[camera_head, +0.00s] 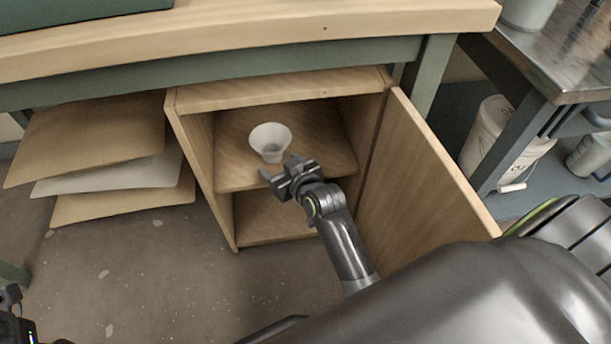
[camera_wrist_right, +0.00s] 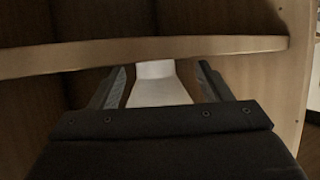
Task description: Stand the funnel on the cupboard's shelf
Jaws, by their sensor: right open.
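The white funnel (camera_head: 270,136) stands wide end up, looking upright, on the shelf (camera_head: 330,152) of the open wooden cupboard (camera_head: 207,170). My right gripper (camera_head: 280,177) is open just in front of the funnel at the shelf's front edge. In the right wrist view, part of the funnel (camera_wrist_right: 158,88) shows between the two spread fingers of my right gripper (camera_wrist_right: 160,88); I cannot tell whether either touches it. The shelf also shows there as a pale board edge (camera_wrist_right: 60,58).
The cupboard door (camera_head: 415,180) stands open on the right, beside my right arm. The worktop (camera_head: 250,40) overhangs above. Boards (camera_head: 110,135) are stacked to the left. A white bucket (camera_head: 487,135) stands at the far right. The floor in front is clear.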

